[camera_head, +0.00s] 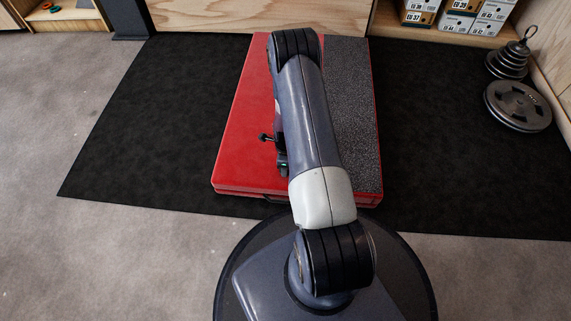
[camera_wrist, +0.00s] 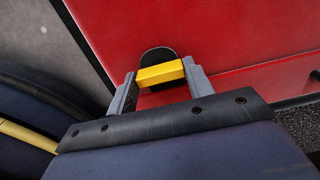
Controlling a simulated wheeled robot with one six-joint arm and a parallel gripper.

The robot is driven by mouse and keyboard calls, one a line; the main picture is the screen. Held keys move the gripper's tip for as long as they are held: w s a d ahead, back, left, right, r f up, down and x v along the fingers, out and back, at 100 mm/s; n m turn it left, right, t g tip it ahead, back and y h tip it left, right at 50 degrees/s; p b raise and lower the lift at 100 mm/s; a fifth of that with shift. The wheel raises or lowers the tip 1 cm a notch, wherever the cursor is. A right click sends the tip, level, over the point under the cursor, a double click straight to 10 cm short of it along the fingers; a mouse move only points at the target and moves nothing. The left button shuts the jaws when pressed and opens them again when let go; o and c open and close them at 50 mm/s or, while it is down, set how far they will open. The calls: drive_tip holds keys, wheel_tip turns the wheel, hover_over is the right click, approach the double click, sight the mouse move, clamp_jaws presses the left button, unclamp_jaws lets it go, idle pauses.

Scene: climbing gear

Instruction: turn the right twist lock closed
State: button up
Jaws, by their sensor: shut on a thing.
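A red case or folded pad (camera_head: 240,150) lies on the black mat, with a dark speckled strip along its right side. In the wrist view its red surface (camera_wrist: 210,45) fills the upper part. My gripper (camera_wrist: 160,78) is shut on a yellow twist-lock handle (camera_wrist: 160,73), which sits between the two grey fingers in front of a rounded black plate (camera_wrist: 158,54). In the head view my arm covers the middle of the case, and the gripped lock cannot be made out clearly. A small black knob (camera_head: 266,137) shows left of my arm.
The black floor mat (camera_head: 130,130) is clear on the left side. Weight plates (camera_head: 517,105) and a stacked weight (camera_head: 508,60) stand at the right. Shelves with shoe boxes (camera_head: 460,18) are at the back right.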

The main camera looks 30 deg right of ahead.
idle(0.3)
drive_tip(key=o, duration=1)
drive_tip(key=shift+r, duration=0.1)
wheel_tip(320, 180, up, 11)
drive_tip(key=p, duration=0.4)
drive_tip(key=shift+f+p, duration=0.2)
drive_tip(key=shift+p, duration=0.15)
wheel_tip(320, 180, down, 11)
drive_tip(key=b, duration=0.5)
drive_tip(key=shift+r, duration=0.1)
